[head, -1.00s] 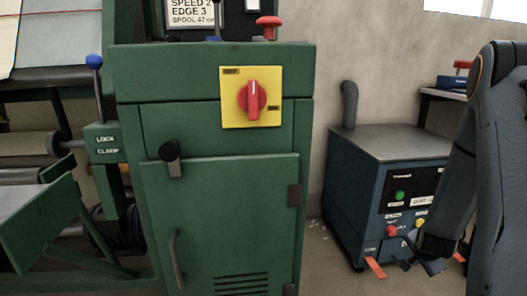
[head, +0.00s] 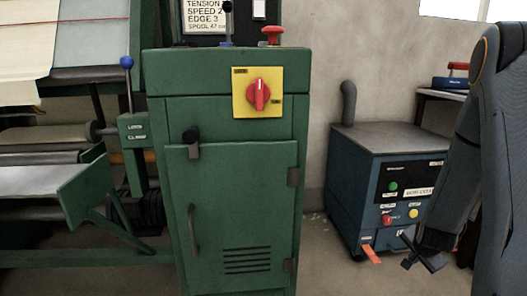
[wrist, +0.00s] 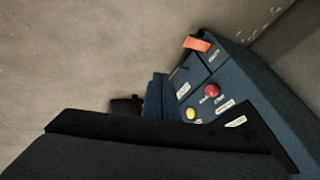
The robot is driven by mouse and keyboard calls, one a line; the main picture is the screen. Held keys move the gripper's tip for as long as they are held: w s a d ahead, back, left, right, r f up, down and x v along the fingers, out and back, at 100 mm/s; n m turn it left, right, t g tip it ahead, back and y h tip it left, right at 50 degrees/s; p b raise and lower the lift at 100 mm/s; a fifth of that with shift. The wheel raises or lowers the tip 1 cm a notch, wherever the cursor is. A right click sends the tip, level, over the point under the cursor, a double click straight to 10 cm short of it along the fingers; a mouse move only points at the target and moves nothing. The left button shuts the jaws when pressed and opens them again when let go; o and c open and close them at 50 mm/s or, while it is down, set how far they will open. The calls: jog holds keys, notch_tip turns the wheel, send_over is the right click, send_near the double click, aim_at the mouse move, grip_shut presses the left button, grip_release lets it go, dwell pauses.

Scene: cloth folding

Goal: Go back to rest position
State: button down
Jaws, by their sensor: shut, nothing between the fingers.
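My gripper (head: 410,252) hangs low at the right in the head view, in front of the lower part of a blue cabinet. It is shut and empty, pointing down and to the left. My grey arm stands folded along the right edge. In the wrist view, dark parts of my own arm fill the bottom, and the fingertips are hard to make out.
A green machine cabinet (head: 235,150) with a red rotary switch (head: 258,95) stands ahead. A lever with a blue knob (head: 126,63) is left of it. The blue cabinet (head: 352,190) shows close by in the wrist view (wrist: 250,95). Bare floor lies between the cabinets.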

jog(key=s+a+r+n+g+y, duration=0.15)
jog(key=a+r+n, duration=0.3)
jog(key=a, duration=0.45)
jog(key=s+a+r+n+y, duration=0.1)
jog(key=s+a+r+n, duration=0.2)
jog(key=a+r, duration=0.5)
jog(key=s+a+r+n+g+y, duration=0.15)
jog(key=s+a+r+n, duration=0.25)
jog(key=s+a, duration=0.65)
jog(key=s+a+r+n+g, duration=0.2)
jog(key=s+a+r+n, duration=0.25)
jog(key=s+a, duration=0.6)
jog(key=s+a+r+n+g+y, duration=0.1)
jog(key=s+a+r+n, duration=0.5)
jog(key=a, duration=0.8)
jog(key=d+r+m+p, duration=0.4)
jog(key=d+r+p, duration=0.6)
jog(key=p, duration=0.9)
jog(key=s+d+r+m+h+p, duration=0.1)
jog(key=d+r+m+p, duration=0.3)
jog(key=d+r+p, duration=0.6)
notch_tip(320, 180, up, 7)
jog(key=p, duration=0.9)
jog(key=shift+s+d, duration=0.25)
jog(key=shift+s, duration=0.05)
